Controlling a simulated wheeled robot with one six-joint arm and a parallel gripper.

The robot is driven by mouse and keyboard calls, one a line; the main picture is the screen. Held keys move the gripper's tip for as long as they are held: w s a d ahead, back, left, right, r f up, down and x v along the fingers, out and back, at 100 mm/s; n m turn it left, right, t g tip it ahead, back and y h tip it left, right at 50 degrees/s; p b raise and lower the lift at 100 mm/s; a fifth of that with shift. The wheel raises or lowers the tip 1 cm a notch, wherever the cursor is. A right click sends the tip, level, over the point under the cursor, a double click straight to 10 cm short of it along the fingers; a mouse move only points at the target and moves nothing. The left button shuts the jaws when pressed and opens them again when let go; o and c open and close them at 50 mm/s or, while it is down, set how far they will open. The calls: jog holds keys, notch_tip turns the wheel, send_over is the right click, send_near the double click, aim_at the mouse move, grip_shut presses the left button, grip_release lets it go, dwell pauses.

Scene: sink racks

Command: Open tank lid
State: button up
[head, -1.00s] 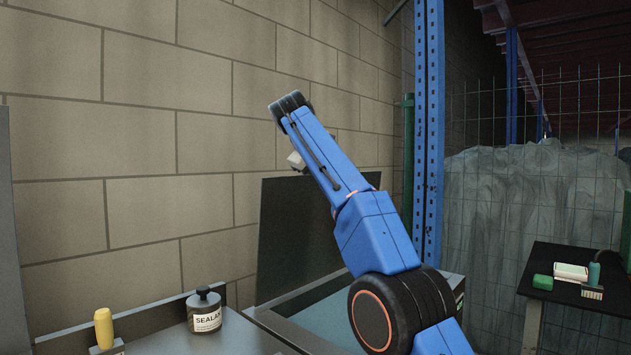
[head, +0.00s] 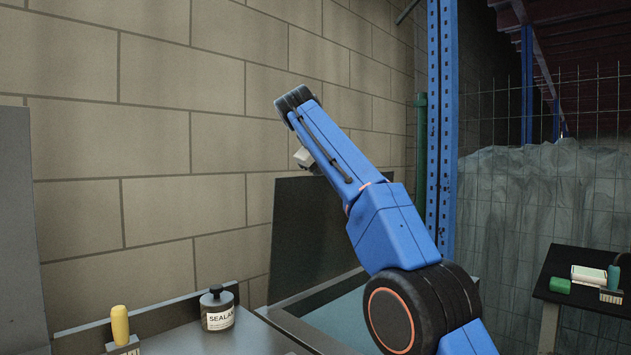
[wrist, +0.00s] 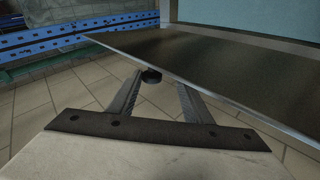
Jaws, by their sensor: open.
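The tank lid (head: 305,235) is a dark flat panel standing steeply raised at the back of the tank in the head view. The tank (head: 340,318) shows a grey rim and a teal inside, partly hidden by my arm. In the wrist view the lid (wrist: 225,65) slants across the upper right. My gripper (wrist: 158,90) is open beside the lid's edge, with its fingers apart and nothing clamped. A small round black piece (wrist: 152,76) shows between the fingertips by that edge; I cannot tell whether it touches them. In the head view my fingers are hidden.
A block wall (head: 150,150) rises behind. A blue rack post (head: 441,120) stands behind my arm. A dark table (head: 560,288) with small items is at right.

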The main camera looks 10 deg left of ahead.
aim_at(315, 194)
jog(key=s+a, duration=0.1)
jog(key=s, duration=0.2)
jog(key=s+a, duration=0.1)
jog(key=s, duration=0.2)
jog(key=s+a, duration=0.1)
jog(key=s, duration=0.2)
jog(key=shift+s+a, duration=0.2)
jog(key=shift+a, duration=0.2)
jog(key=shift+s, duration=0.1)
